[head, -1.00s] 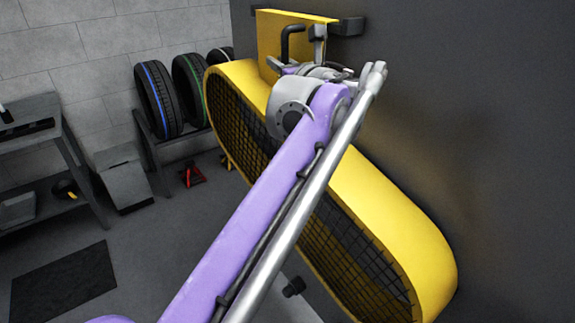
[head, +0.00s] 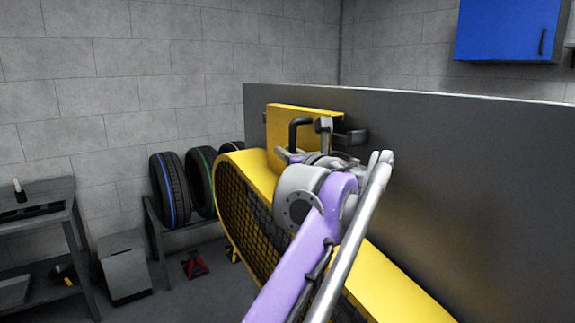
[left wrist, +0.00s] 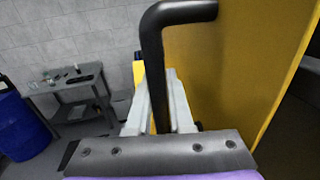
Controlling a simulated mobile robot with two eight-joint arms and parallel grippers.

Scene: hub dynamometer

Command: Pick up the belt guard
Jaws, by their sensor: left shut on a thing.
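The belt guard (head: 385,282) is a long yellow rounded cover with a dark mesh side and a raised yellow plate at its far end. It is beside the dark grey panel in the head view. Its black bent handle (head: 293,132) stands out from the plate. In the left wrist view the handle (left wrist: 152,50) passes down between the pale fingers, with the yellow plate (left wrist: 230,65) behind it. My left gripper (left wrist: 160,105) is shut on this handle. In the head view my purple arm covers part of the guard's middle. My right gripper is out of view.
The dark grey panel (head: 420,170) stands close on the right. Several tyres (head: 170,190) sit on a rack at the back left. A workbench (head: 38,225), a grey box (head: 123,268) and a red stand (head: 195,265) are at left. A blue cabinet (head: 505,30) hangs on the back wall.

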